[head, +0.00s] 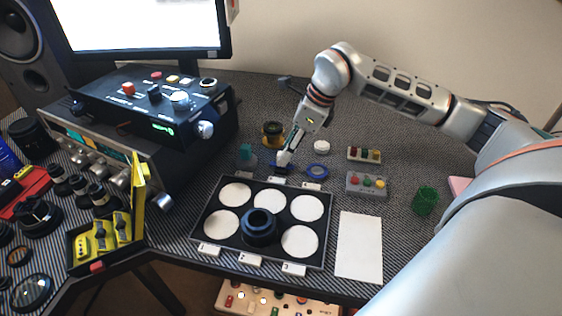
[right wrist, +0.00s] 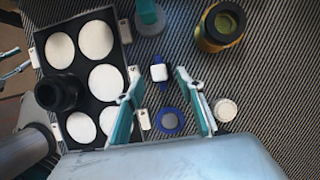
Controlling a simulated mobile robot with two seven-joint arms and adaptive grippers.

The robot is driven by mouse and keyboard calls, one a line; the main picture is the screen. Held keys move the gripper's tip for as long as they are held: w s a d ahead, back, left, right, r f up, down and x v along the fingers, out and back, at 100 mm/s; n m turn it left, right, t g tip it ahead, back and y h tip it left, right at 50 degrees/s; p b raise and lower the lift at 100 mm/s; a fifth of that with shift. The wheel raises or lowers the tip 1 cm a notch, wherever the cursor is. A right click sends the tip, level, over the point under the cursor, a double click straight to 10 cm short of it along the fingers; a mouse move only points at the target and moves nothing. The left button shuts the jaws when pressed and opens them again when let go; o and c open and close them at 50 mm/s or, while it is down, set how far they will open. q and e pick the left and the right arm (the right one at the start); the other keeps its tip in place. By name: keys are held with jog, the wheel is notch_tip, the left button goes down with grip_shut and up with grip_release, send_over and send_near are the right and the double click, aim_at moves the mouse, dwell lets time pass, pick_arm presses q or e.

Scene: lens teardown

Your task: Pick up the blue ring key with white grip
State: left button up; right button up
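The ring key's white grip (right wrist: 159,72) shows in the right wrist view with blue parts around it, lying on the striped mat. In the head view the blue key (head: 282,168) is mostly hidden by my right gripper (head: 284,160). In the right wrist view my right gripper (right wrist: 158,76) is open, its two teal fingers on either side of the white grip with gaps visible. Contact cannot be made out. Slim teal and pale parts at that view's left edge may be my left gripper; its state is unclear.
A blue ring with a grey disc (right wrist: 170,121) lies close to the right fingers. A black tray (head: 275,198) with white circles and a dark lens part (head: 260,228) is in front. A brass-coloured ring (head: 272,133) and white cap (head: 322,147) stand behind. A white sheet (head: 359,246) lies right.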

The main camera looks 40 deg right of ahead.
jog(key=x, duration=0.4)
jog(key=shift+a+b, duration=0.1)
jog(key=shift+b, duration=0.3)
jog(key=shift+w+f, duration=0.1)
jog(key=shift+f, duration=0.2)
jog(key=shift+r, duration=0.1)
jog(key=shift+c, duration=1.2)
grip_shut()
pick_arm(q)
jog(key=shift+w+d+r, duration=0.1)
jog(key=shift+w+d, duration=0.05)
jog(key=shift+w, duration=0.05)
pick_arm(e)
jog(key=shift+r, duration=0.1)
